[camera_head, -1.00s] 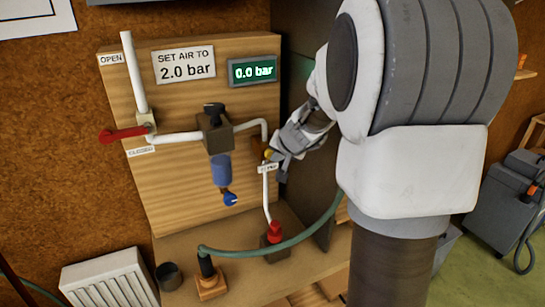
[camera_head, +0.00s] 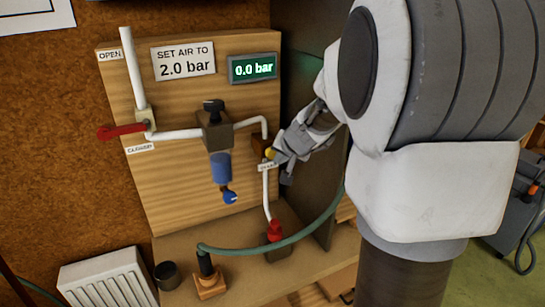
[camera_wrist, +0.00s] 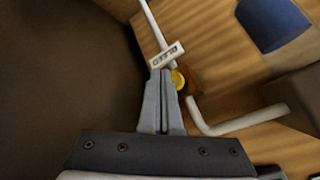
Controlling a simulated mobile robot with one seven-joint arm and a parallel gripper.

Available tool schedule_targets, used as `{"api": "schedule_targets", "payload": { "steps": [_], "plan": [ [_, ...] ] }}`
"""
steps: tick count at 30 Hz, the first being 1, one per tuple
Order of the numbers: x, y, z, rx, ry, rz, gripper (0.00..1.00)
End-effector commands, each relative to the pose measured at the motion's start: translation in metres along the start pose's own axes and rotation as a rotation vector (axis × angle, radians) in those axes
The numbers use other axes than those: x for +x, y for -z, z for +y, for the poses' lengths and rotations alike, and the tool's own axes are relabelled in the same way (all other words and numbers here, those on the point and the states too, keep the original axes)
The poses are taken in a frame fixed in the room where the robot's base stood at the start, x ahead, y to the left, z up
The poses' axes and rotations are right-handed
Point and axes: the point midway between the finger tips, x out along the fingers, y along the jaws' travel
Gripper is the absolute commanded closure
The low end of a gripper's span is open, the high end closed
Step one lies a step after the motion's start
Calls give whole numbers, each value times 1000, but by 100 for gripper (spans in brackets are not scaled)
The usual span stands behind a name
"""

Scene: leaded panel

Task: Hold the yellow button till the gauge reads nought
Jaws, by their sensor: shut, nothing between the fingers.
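The yellow button (camera_head: 270,153) sits on a brass-brown block on the pipe at the right of the board. It also shows in the wrist view (camera_wrist: 178,79), just right of the fingertips.
A "BLEED" label (camera_wrist: 166,56) is by the fingertips. The wooden board (camera_head: 180,195) carries a red-handled valve (camera_head: 123,132), a black-knobbed regulator (camera_head: 214,125) and white pipes. A green hose (camera_head: 300,236) arches over the shelf. A dark panel stands right of the board.

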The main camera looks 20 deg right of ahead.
Motion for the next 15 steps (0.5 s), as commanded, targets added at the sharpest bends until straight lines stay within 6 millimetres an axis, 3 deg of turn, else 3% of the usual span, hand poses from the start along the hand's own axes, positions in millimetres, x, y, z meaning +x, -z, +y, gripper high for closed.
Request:
{"api": "schedule_targets", "payload": {
  "steps": [9,15],
  "plan": [
    [-1,-1,2,0,0,0,100],
    [-13,-11,11,0,0,2,100]
  ]
}}
